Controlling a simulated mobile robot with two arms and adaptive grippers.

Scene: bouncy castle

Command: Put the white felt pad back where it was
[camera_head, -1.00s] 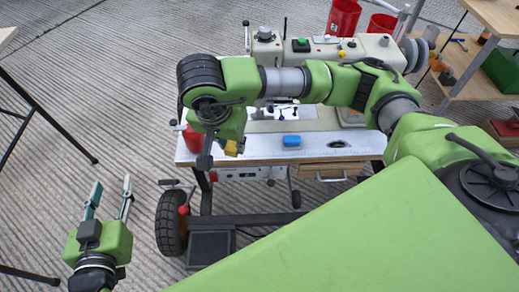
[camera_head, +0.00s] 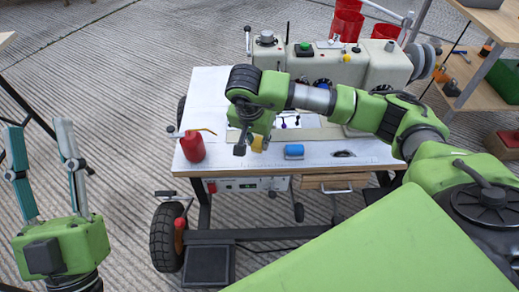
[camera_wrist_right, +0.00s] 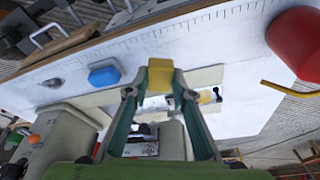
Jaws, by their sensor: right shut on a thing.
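I cannot make out a white felt pad as a separate thing in either view. My right gripper (camera_wrist_right: 159,92) is shut on a small yellow block (camera_wrist_right: 160,73), held over the white sewing table (camera_wrist_right: 235,50). In the head view the yellow block (camera_head: 258,143) shows beside the dark gripper parts, left of a blue block (camera_head: 294,151) on the table. I cannot tell whether the yellow block touches the table. My left gripper (camera_head: 40,135) is open and empty at the far left, over the floor.
A red oil can (camera_head: 192,147) with a yellow spout stands at the table's left end. The sewing machine (camera_head: 340,62) runs along the back, with red cups (camera_head: 347,22) behind it. A wooden shelf (camera_head: 480,70) stands at the right.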

